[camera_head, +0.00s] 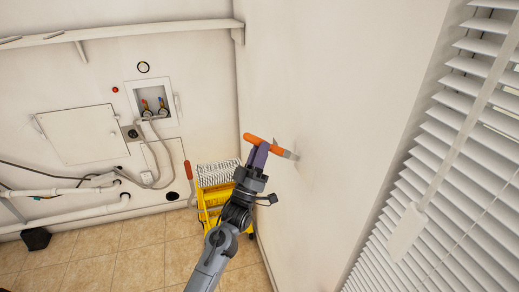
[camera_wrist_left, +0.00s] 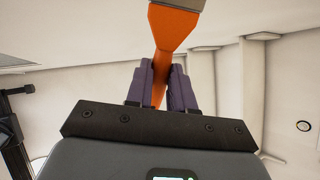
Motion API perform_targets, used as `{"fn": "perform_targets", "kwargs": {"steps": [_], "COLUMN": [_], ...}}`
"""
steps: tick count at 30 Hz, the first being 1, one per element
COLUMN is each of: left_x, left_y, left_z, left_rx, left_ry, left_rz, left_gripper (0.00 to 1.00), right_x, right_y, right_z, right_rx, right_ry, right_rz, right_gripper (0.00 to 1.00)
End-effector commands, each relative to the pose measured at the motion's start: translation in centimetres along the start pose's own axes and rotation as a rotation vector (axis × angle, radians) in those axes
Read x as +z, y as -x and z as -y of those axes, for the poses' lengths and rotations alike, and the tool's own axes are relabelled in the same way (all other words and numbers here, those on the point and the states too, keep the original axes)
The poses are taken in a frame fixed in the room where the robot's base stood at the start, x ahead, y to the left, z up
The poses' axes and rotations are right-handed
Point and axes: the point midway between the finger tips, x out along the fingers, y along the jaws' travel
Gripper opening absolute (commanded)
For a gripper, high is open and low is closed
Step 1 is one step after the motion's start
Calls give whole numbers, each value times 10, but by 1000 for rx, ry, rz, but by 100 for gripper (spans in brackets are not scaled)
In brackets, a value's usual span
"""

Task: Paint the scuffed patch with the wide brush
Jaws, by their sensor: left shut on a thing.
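The wide brush (camera_head: 256,139) has an orange handle and a grey metal band toward its right end. My left gripper (camera_head: 262,152), with purple fingers, is shut on the orange handle. In the left wrist view the orange handle (camera_wrist_left: 175,28) runs up between the two fingers (camera_wrist_left: 160,85), and its grey band is cut off by the top edge. The brush head is close to the white wall (camera_head: 335,120); I cannot tell whether the bristles touch it. I cannot clearly make out a scuffed patch on the wall. My right gripper is not in view.
A yellow mop wringer bucket (camera_head: 210,216) with a white-grey top stands in the corner behind my left arm, with a red-tipped handle (camera_head: 188,170) beside it. White blinds (camera_head: 455,170) hang at right. Pipes (camera_head: 75,215) run along the left wall. The tiled floor (camera_head: 135,250) is mostly clear.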

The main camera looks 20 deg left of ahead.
Motion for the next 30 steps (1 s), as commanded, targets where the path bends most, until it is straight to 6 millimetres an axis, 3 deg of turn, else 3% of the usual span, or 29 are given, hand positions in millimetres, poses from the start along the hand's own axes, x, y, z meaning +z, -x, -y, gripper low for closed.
{"fn": "perform_targets", "kwargs": {"steps": [15, 30], "left_x": [16, 26], "left_y": [21, 34], "left_z": [12, 19], "left_rx": [1, 0], "left_ry": [0, 0], "left_rz": [0, -1], "left_gripper": [0, 0], "right_x": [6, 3], "right_y": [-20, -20], "right_z": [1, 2], "right_rx": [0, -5], "right_ry": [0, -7], "right_rz": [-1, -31], "right_gripper": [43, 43]}}
